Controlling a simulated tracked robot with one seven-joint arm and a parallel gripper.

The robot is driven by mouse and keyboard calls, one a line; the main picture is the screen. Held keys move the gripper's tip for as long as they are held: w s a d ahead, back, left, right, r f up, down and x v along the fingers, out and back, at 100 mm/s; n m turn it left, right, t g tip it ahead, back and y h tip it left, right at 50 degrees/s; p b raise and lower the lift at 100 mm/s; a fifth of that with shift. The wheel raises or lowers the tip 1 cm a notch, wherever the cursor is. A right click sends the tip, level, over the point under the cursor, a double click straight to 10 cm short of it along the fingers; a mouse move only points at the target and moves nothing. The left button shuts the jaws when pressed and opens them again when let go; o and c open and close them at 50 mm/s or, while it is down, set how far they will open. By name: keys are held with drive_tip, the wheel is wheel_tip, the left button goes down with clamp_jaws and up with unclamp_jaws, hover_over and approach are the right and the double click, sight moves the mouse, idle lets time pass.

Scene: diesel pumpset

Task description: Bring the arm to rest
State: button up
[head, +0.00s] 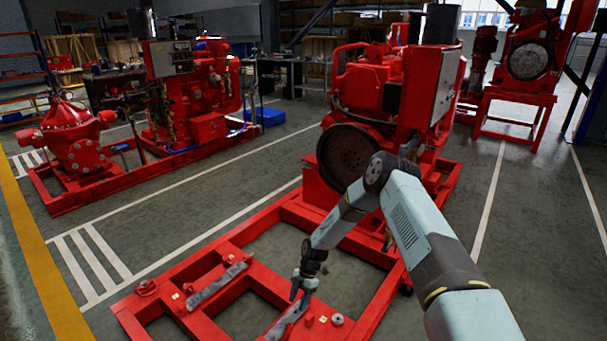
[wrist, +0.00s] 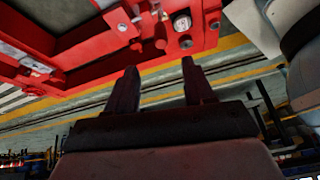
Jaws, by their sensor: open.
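My arm (head: 415,225) reaches in from the lower right in the head view and bends down toward the front of the red base frame (head: 215,326). My gripper (head: 302,285) hangs low over that frame, near a grey bar (head: 290,318) lying on it. In the wrist view my gripper (wrist: 160,80) shows two dark fingers standing apart, with nothing between them. Whether the fingertips touch the frame or the bar cannot be told.
A red diesel engine with a dark flywheel (head: 347,155) stands on the frame behind my gripper. A second grey bar (head: 217,285) lies on the frame to the left. A red pumpset (head: 75,140) stands further left. Striped grey floor (head: 190,215) between them is clear.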

drive_tip(key=w+d+r+m+t+h, duration=0.1)
drive_tip(key=d+r+m, duration=0.25)
drive_tip(key=r, duration=0.85)
drive_tip(key=w+d+r+m+t, duration=0.15)
drive_tip(key=d+r, duration=0.25)
drive_tip(key=r, duration=0.8)
drive_tip(key=w+d+r+m+t+h, duration=0.1)
drive_tip(key=d+r+m, duration=0.25)
drive_tip(key=r, duration=0.85)
drive_tip(key=s+d+r+m+t+h, duration=0.1)
drive_tip(key=s+d+r+m, duration=0.25)
drive_tip(key=r, duration=0.55)
drive_tip(key=s+d+r+m+t, duration=0.15)
drive_tip(key=s+d+r, duration=0.3)
drive_tip(key=r, duration=0.55)
drive_tip(key=s+d+r+m+t, duration=0.1)
drive_tip(key=s+d+r+m, duration=0.2)
drive_tip(key=s, duration=0.6)
drive_tip(key=s+d+r+m+t, duration=0.1)
drive_tip(key=s+d+r+m, duration=0.2)
drive_tip(key=s, duration=0.7)
drive_tip(key=s+d+r+m+t, duration=0.1)
drive_tip(key=s+d+r+m, duration=0.2)
drive_tip(key=s+r+m, duration=0.3)
drive_tip(key=s+m, duration=0.1)
drive_tip(key=s, duration=0.2)
drive_tip(key=shift+s+r+t, duration=0.15)
drive_tip(key=shift+s+t, duration=0.15)
drive_tip(key=shift+t, duration=0.1)
